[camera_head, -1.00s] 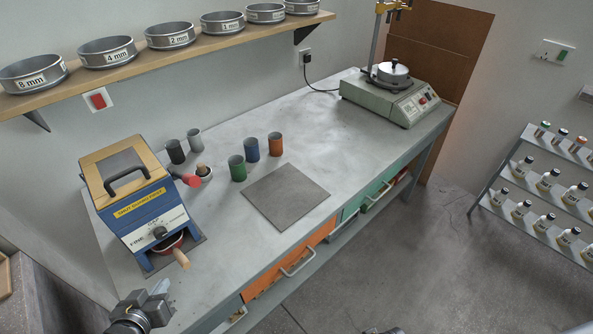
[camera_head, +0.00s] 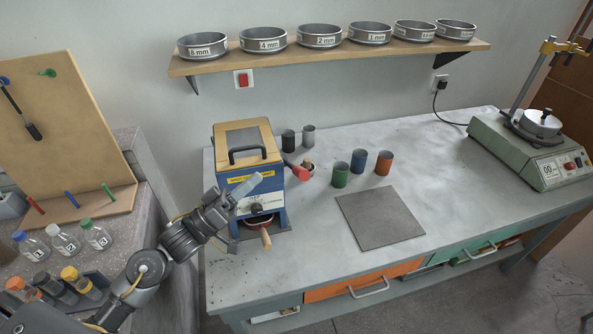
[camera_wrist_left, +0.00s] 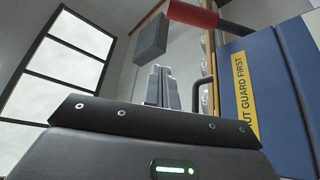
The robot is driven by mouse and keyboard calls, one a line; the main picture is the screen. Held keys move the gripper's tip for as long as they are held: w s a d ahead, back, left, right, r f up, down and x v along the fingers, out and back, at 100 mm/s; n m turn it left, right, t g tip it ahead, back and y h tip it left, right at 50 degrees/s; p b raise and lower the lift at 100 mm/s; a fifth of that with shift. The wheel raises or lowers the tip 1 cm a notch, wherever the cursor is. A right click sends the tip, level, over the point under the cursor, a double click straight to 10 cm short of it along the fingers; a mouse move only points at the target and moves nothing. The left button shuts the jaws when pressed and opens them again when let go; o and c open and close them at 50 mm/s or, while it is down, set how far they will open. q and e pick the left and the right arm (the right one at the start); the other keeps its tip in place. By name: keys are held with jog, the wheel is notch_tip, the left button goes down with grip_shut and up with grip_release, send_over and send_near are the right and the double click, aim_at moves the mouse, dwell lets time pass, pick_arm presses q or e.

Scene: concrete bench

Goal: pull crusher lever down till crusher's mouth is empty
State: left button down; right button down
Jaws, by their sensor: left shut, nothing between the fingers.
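The crusher (camera_head: 234,206) is a blue box with a wooden top, a dark lid handle and a yellow label, standing at the bench's left end. Its lever shows as a red grip (camera_head: 289,171) at the right side. The wrist view shows a red grip on a dark rod (camera_wrist_left: 192,13) above the blue wall with the yellow label (camera_wrist_left: 243,95). My left gripper (camera_head: 257,178) is shut and empty, in front of the crusher's face in the head view, apart from the red grip. The inside of the crusher's mouth is hidden. My right gripper is out of view.
A red pan with a wooden handle (camera_head: 266,240) sits at the crusher's base. Several coloured cups, including a green one (camera_head: 341,174), stand to the right, near a grey mat (camera_head: 380,218). A sieve shelf (camera_head: 330,56) hangs above. A pegboard (camera_head: 75,110) and bottles stand left.

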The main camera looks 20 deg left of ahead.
pick_arm(q)
jog(key=p+x, duration=0.4)
jog(key=x, duration=0.5)
jog(key=d+f+p, duration=0.2)
jog(key=f, duration=0.1)
jog(key=shift+s+d, duration=0.2)
jog(key=shift+s, duration=0.15)
jog(key=shift+f, duration=0.1)
